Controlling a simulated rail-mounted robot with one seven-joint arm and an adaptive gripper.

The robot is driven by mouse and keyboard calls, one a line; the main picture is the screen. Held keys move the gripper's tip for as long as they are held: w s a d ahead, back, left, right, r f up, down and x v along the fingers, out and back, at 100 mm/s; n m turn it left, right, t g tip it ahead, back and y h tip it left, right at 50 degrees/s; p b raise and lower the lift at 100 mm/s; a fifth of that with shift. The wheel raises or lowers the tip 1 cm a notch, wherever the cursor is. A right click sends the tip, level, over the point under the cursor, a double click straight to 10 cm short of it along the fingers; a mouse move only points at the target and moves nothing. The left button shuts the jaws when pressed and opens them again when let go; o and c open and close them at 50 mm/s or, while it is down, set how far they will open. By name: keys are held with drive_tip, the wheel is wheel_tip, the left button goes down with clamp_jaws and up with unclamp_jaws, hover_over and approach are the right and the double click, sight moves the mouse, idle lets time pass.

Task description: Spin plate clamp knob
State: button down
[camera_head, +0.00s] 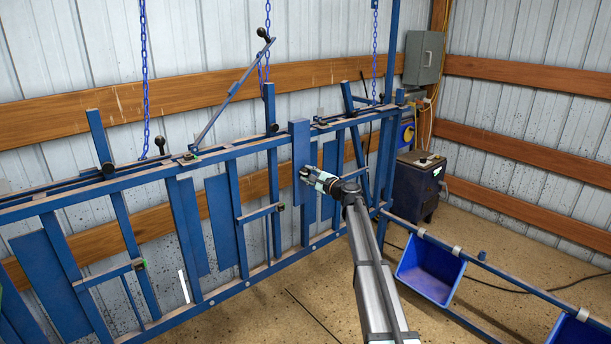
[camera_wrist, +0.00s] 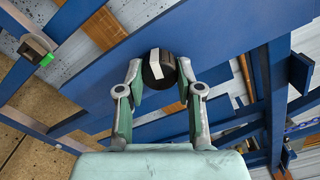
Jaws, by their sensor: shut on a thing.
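The plate clamp knob (camera_wrist: 159,69) is a round black knob with a light grey mark across its face. It shows in the wrist view at the upper middle, in front of a blue plate (camera_wrist: 205,35). My gripper (camera_wrist: 158,75) has one finger on each side of the knob and is shut on it. In the head view my gripper (camera_head: 305,174) is at the blue upright plate (camera_head: 300,140) of the frame, and there the knob is hidden by the gripper. The lower part of the knob's surroundings is partly covered by the fingers.
A long blue steel frame (camera_head: 150,176) with rails and uprights runs along the wall. A tilted blue lever (camera_head: 232,97) with a black ball end rises above it. Blue chains (camera_head: 144,80) hang above. A blue bin (camera_head: 430,270) and a dark machine (camera_head: 417,187) stand at the right.

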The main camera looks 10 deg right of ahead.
drive_tip(key=shift+f+b, duration=0.1)
drive_tip(key=shift+b, duration=0.2)
drive_tip(key=shift+f+n+b, duration=0.15)
drive_tip(key=shift+n+b, duration=0.25)
drive_tip(key=shift+b, duration=0.1)
drive_tip(key=shift+n+b, duration=0.5)
drive_tip(key=shift+b, duration=0.55)
drive_tip(key=n+b, duration=0.6)
drive_tip(key=b, duration=0.5)
drive_tip(key=shift+n+b, duration=0.35)
drive_tip(key=shift+n, duration=0.05)
drive_tip(key=n+b, duration=0.2)
drive_tip(key=b, duration=0.2)
drive_tip(key=shift+n+b, duration=0.35)
drive_tip(key=shift+n, duration=0.05)
drive_tip(key=shift+r+n, duration=0.25)
drive_tip(key=shift+n, duration=0.05)
drive_tip(key=shift+f+b, duration=0.1)
drive_tip(key=shift+b, duration=0.45)
